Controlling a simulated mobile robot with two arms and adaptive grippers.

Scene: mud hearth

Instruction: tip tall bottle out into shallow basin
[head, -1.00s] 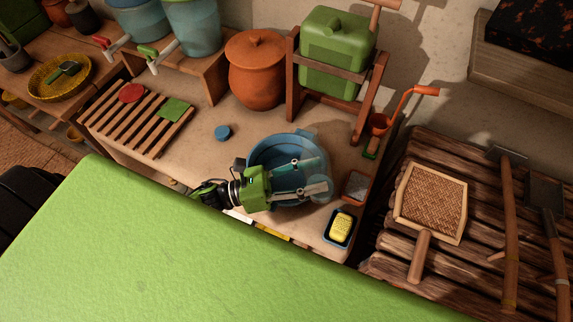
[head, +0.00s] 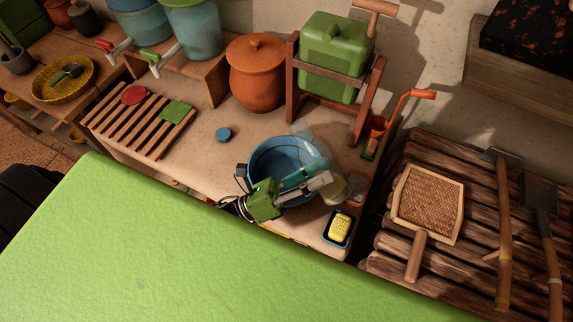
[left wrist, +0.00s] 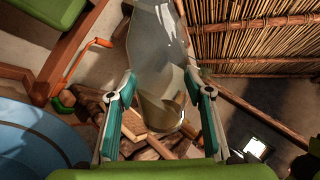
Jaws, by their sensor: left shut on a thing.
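The shallow basin (head: 262,160) is blue and round and sits near the front of the worktop; its blue side also fills the lower left of the left wrist view (left wrist: 35,140). My left gripper (head: 326,174) reaches across the basin's front right part, shut on the tall bottle (head: 316,149). The bottle is clear and appears tilted in the head view, with one end over the basin's right rim. In the left wrist view, the bottle (left wrist: 158,60) stands between the fingers, with some yellowish liquid at its lower end. Its far end is cut off. My right gripper is not in view.
A blue tray with a yellow sponge (head: 340,228) sits at the front right corner. A small blue cap (head: 223,134) lies left of the basin. Behind stand an orange clay pot (head: 257,80) and a green container (head: 335,60) in a wooden frame. A slatted rack (head: 125,120) lies left.

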